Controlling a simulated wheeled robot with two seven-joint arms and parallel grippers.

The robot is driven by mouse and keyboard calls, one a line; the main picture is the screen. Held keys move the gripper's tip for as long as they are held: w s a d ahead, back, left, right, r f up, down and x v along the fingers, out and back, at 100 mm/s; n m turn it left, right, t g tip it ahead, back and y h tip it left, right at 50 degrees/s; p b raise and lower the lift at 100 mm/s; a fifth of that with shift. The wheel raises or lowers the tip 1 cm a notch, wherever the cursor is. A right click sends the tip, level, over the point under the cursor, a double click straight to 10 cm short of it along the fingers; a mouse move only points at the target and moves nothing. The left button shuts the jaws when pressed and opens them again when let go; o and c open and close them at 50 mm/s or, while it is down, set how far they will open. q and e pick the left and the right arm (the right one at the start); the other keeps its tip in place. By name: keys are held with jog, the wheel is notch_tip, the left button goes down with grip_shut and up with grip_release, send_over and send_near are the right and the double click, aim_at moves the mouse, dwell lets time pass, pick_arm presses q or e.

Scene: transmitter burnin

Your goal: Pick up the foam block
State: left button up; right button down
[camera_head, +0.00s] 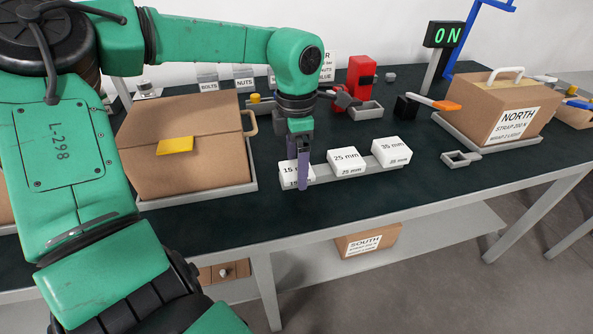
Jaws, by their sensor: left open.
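Three white foam blocks sit in a row on a narrow grey tray (324,173). They are marked 15 mm (286,171), 25 mm (347,161) and 35 mm (391,150). My left gripper (299,184) points down at the 15 mm block, its purple fingers open and overlapping the block in the picture. The fingers hide part of the label and block. I cannot tell whether they touch it. My right gripper is not in view.
A large brown box (185,150) with a yellow tab stands left of the blocks. A box marked NORTH (497,110) stands at the right. Red equipment (360,80) and small trays are behind. The dark bench top (420,185) is clear in front of the 35 mm block.

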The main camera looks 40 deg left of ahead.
pick_arm(q)
jog(key=shift+r, duration=0.1)
jog(key=c, duration=1.2)
jog(key=shift+o, duration=0.2)
